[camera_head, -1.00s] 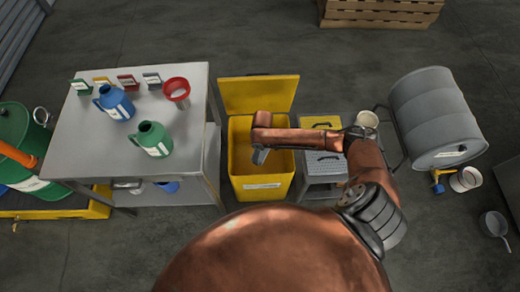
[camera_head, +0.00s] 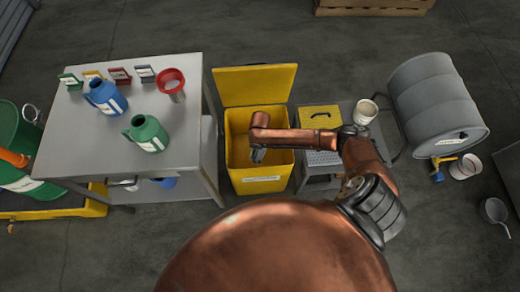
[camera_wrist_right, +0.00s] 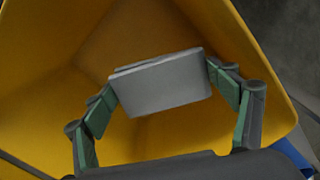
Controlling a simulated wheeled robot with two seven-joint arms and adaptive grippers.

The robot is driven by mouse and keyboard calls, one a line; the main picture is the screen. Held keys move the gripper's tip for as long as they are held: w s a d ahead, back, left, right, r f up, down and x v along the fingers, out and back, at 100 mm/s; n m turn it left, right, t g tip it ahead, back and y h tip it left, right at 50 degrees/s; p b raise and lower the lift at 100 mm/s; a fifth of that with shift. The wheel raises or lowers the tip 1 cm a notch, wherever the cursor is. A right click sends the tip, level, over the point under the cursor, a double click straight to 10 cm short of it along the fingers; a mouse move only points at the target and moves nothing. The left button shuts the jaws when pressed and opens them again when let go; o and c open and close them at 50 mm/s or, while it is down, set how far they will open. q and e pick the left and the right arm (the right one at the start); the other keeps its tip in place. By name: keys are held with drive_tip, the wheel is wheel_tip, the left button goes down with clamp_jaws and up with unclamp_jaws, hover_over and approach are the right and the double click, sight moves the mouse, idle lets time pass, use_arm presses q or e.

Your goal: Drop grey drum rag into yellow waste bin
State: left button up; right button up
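The yellow waste bin (camera_head: 262,185) stands on the floor with its lid (camera_head: 255,85) swung open at the back. My right gripper (camera_head: 257,156) is over the bin's opening and points down into it. In the right wrist view the grey rag (camera_wrist_right: 160,84), a flat folded block, spans between the two fingertips of this gripper (camera_wrist_right: 160,88), with the bin's yellow walls (camera_wrist_right: 50,50) around it. The rag is hard to make out in the head view. My left gripper is not in view.
Left of the bin is a grey table (camera_head: 75,150) with a blue jug (camera_head: 106,98), a green jug (camera_head: 147,134) and a red funnel (camera_head: 171,82). Right of it are a low stand with a yellow case (camera_head: 320,116) and a grey drum (camera_head: 435,105) lying on its side.

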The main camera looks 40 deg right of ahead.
drive_tip(key=o, duration=0.5)
drive_tip(key=shift+r, duration=0.1)
wheel_tip(320, 180, up, 12)
drive_tip(key=shift+f, duration=0.1)
idle(0.4)
idle(0.4)
